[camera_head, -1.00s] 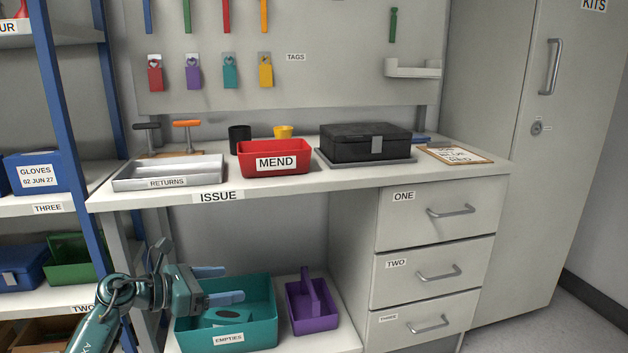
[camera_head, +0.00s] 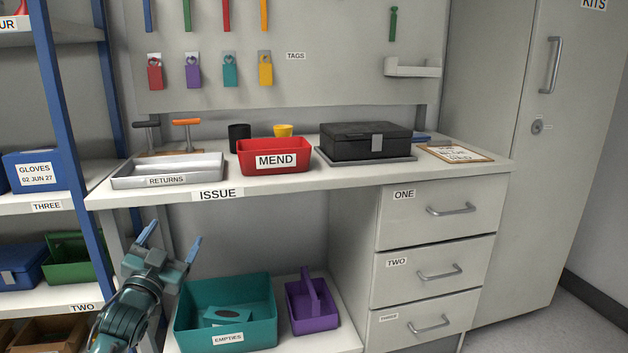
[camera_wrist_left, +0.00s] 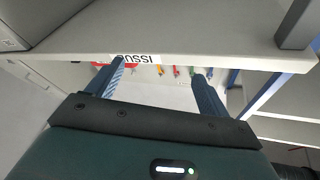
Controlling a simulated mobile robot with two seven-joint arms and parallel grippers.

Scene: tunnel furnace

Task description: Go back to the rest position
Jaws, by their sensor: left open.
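My left gripper (camera_head: 171,240) is open and empty, its two blue fingers pointing up. In the head view it is in front of the bench, below the worktop's front edge and left of the teal EMPTIES bin (camera_head: 229,307). In the left wrist view, nothing is between the spread fingers of the gripper (camera_wrist_left: 160,75). The underside and edge of the ISSUE worktop (camera_wrist_left: 200,52) show beyond them. My right gripper is not in view.
The bench worktop (camera_head: 330,185) holds a grey RETURNS tray (camera_head: 168,181), a red MEND bin (camera_head: 275,157) and a black case (camera_head: 365,142). A purple carrier (camera_head: 312,309) stands right of the EMPTIES bin. A blue shelf post (camera_head: 65,110) is close on the left.

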